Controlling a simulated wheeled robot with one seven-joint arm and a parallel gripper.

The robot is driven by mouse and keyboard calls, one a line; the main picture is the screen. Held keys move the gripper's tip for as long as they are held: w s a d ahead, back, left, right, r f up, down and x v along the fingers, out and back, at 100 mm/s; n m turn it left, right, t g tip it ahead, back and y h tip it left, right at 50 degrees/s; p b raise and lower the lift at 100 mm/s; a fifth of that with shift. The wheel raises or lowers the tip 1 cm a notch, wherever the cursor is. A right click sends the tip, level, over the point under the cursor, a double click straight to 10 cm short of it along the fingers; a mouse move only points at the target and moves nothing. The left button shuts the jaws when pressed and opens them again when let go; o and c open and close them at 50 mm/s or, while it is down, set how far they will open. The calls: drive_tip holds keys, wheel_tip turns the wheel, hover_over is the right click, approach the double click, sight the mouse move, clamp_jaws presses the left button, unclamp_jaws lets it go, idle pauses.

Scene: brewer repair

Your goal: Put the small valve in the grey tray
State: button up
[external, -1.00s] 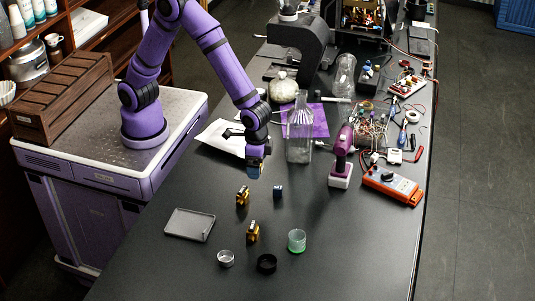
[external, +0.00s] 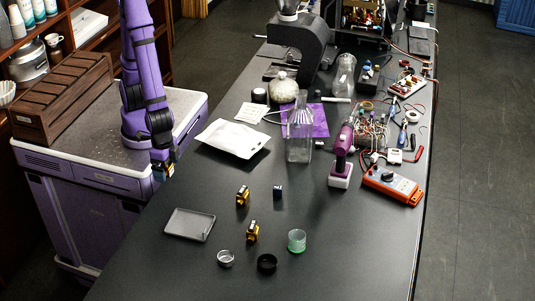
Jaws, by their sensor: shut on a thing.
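The grey tray (external: 190,225) lies flat and empty at the left of the dark bench, near its edge. My gripper (external: 163,176) points down, up and left of the tray, beside the bench's left edge and in front of my base. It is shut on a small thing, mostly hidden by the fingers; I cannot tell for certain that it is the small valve. Two brass-coloured fittings with dark parts stand on the bench right of the tray, one farther back (external: 243,196) and one nearer (external: 252,232).
A small dark-blue block (external: 278,192), a metal ring (external: 226,258), a black ring (external: 267,263) and a green-based glass jar (external: 297,241) stand nearby. A glass bottle (external: 299,140) and a purple tool (external: 342,155) are farther back. The bench between gripper and tray looks clear.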

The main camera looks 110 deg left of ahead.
drive_tip(key=shift+s+f, duration=0.3)
drive_tip(key=shift+f, duration=0.5)
drive_tip(key=shift+s+f, duration=0.25)
drive_tip(key=shift+f, duration=0.6)
drive_tip(key=shift+s+f, duration=0.3)
drive_tip(key=shift+f, duration=0.5)
hover_over(190, 225)
drive_tip(key=shift+f, duration=2.55)
drive_tip(key=o, duration=0.7)
drive_tip(key=shift+f, duration=0.15)
